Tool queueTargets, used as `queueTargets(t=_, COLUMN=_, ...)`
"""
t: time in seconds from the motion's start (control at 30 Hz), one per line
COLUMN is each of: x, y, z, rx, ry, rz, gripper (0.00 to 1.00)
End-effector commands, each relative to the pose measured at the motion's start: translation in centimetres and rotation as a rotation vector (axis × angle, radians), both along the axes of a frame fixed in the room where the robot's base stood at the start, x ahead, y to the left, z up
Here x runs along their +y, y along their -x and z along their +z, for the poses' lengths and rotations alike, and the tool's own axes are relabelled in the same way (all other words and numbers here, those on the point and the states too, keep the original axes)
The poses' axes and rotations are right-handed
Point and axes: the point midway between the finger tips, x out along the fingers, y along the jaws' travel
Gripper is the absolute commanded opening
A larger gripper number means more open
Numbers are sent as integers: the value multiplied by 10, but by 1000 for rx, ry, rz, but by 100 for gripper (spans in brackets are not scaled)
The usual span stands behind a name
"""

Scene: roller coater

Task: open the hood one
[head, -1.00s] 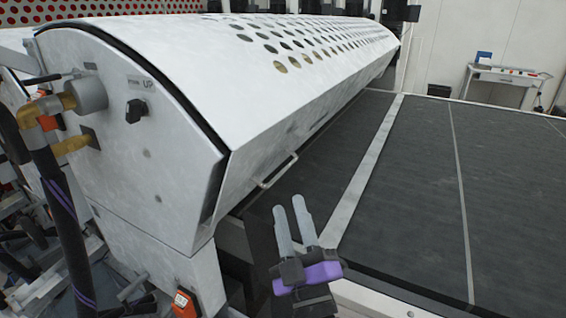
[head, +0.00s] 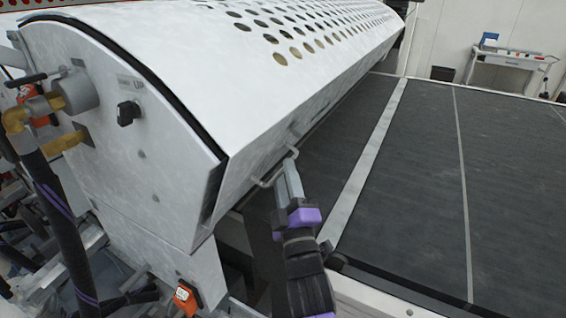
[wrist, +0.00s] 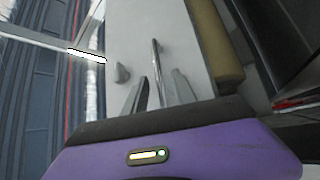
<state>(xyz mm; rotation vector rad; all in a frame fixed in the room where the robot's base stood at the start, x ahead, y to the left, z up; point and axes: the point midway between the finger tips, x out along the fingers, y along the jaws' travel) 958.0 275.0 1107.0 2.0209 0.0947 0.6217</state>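The hood (head: 215,85) is a long white curved cover with rows of holes, and it sits down over the machine. A thin metal bar handle (head: 266,181) is fixed low on its near end. The handle also shows end-on in the wrist view (wrist: 155,62), against a pale panel. My gripper (head: 287,172) has its fingertips right at the handle. In the wrist view my gripper (wrist: 157,88) has its fingers apart, one on each side of the bar. I cannot tell whether either finger touches it. In the head view the fingers overlap and hide part of the handle.
A dark flat conveyor bed (head: 420,190) with pale stripes lies right of the hood. The machine's end panel (head: 140,165) carries a black knob marked UP (head: 128,112) and hoses. A small side table (head: 510,58) stands at the back right.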

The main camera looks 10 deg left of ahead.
Motion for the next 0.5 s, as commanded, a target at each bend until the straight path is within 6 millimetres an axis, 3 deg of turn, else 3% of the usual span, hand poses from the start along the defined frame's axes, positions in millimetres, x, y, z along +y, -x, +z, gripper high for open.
queueTargets(t=0.2, x=6, y=-16, z=8, rx=-1, ry=0, rz=0, gripper=33)
queueTargets(t=0.5, x=6, y=-17, z=7, rx=-1, ry=0, rz=1, gripper=33)
